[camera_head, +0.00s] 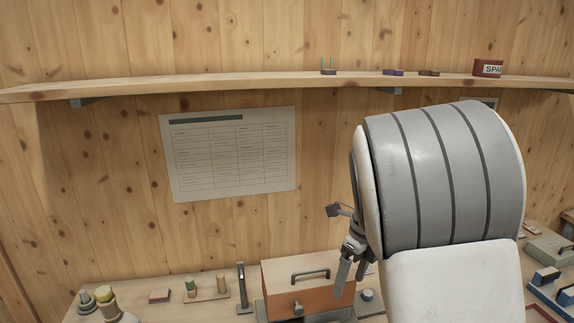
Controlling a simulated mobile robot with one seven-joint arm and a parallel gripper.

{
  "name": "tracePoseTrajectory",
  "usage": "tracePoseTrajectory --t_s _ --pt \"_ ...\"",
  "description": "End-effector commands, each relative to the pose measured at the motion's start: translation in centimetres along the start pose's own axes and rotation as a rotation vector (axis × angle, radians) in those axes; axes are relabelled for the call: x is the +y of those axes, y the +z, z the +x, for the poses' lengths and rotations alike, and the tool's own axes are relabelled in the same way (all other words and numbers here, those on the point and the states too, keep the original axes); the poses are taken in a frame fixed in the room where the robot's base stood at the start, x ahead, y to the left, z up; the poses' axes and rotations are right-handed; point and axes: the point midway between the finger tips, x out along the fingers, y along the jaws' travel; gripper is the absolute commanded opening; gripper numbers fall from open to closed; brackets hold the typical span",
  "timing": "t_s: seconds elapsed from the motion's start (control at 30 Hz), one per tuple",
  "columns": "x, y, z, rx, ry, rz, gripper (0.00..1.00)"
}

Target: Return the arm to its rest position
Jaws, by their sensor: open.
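My gripper (345,277) shows at the lower middle, left of my large white and grey arm link. Its fingers point down and look open, with nothing seen between them. It appears in front of the right end of an orange-brown box with a pale lid (285,272). From this view I cannot tell how far the fingers are from the box. My arm link covers much of the right side of the picture and hides part of the bench behind it.
A shelf (230,84) crosses the wall above, holding a red box (488,68). A paper chart (232,154) hangs below it.

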Motion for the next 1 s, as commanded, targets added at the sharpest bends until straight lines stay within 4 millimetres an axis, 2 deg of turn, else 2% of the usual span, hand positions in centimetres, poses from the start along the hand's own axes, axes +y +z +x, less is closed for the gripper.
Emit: tracePoseTrajectory --t_s 0.2,0.53,0.8,1.0 --pt "3.6 -3.0 -3.7 -0.106 -0.013 -0.507 0.83" --pt "9.2 -8.1 -7.7 -0.137 -0.195 -1.318 0.83" --pt "13.2 -12.6 -9.0 0.045 -0.404 -1.965 0.83" --pt "14.8 -15.1 -8.9 0.25 -0.486 -2.299 0.83"
